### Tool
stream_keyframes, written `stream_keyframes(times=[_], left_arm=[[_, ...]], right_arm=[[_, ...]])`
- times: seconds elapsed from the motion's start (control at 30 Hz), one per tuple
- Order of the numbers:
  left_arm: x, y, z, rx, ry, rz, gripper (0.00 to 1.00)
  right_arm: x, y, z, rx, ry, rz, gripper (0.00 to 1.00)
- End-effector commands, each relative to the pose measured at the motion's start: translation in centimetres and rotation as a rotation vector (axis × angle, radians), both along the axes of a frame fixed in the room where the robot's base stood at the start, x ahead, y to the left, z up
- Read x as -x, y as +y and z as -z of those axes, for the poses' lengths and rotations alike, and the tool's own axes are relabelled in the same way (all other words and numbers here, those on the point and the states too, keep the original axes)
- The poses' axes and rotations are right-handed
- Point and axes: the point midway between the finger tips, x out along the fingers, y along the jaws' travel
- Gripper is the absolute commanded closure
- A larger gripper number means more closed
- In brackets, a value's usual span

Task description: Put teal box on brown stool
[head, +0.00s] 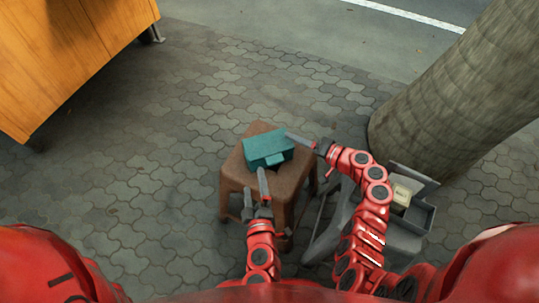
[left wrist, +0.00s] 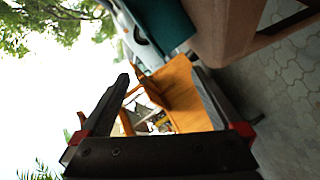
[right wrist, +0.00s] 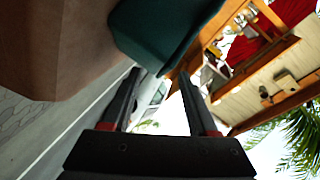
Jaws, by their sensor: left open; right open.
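The teal box (head: 267,149) rests on top of the brown stool (head: 247,177) in the head view. My left gripper (head: 257,190) is open and empty at the near left side of the stool, apart from the box. My right gripper (head: 300,139) is open at the right of the box, close to its right end. The teal box (left wrist: 163,20) and the stool (left wrist: 228,25) show at the top of the left wrist view. The box (right wrist: 165,30) and the stool (right wrist: 60,40) also fill the upper left of the right wrist view. Nothing is between either gripper's fingers.
A grey stool (head: 345,225) stands to the right of the brown one, with an open grey case (head: 418,212) on it holding a cream item (head: 402,195). A thick trunk (head: 450,100) rises at the right. An orange wooden cabinet (head: 70,60) stands at upper left. Paving at left is clear.

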Motion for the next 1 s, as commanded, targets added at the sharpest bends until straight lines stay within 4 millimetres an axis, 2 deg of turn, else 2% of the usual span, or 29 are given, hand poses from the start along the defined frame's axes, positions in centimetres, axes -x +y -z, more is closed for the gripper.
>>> stream_keyframes(times=[0.13,0.4,0.43,0.57,0.87,1.0], left_arm=[[0.9,-0.2,-0.2,0.000,0.001,0.002,0.00],[1.1,-0.1,-0.2,-0.001,0.000,0.000,0.00],[1.1,-0.1,-0.2,-0.001,0.000,0.000,0.00],[1.0,-0.1,-0.2,0.000,0.000,0.000,0.00],[1.0,-0.1,-0.2,0.000,0.000,0.000,0.00],[1.0,-0.1,-0.2,0.000,0.000,0.000,0.00]], right_arm=[[0.0,0.0,0.0,0.000,0.000,0.000,0.40],[0.0,0.0,0.0,0.000,0.000,0.000,0.40],[0.0,0.0,0.0,0.000,0.000,0.001,0.39],[0.0,0.0,0.0,0.000,0.000,0.001,0.15],[0.0,-0.1,0.0,0.000,0.000,0.001,0.15],[0.7,-1.2,-0.3,0.000,-0.002,0.003,0.15]])
